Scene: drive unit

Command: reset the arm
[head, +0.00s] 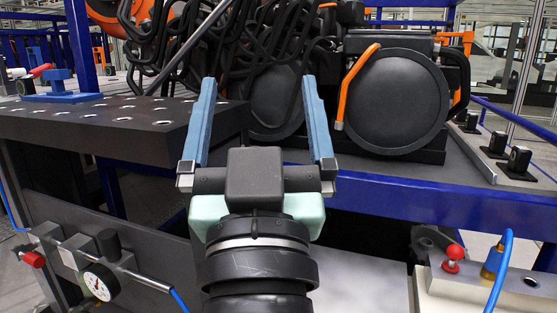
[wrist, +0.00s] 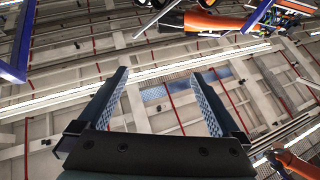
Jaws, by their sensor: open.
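My gripper (head: 257,105) is in the middle of the head view, its two blue fingers wide apart and pointing up. Nothing is between the fingers. In the head view it stands in front of the gap between a dark perforated table and a blue-framed bench. In the wrist view my gripper (wrist: 165,95) also shows open and empty, with the ceiling beams and lights behind it.
The dark perforated table (head: 120,125) is at left with a blue clamp (head: 62,85). The blue-framed bench (head: 430,203) carries a round black drive unit (head: 395,100) with an orange handle. Black cables (head: 270,40) hang behind. A pressure gauge (head: 100,283) is lower left.

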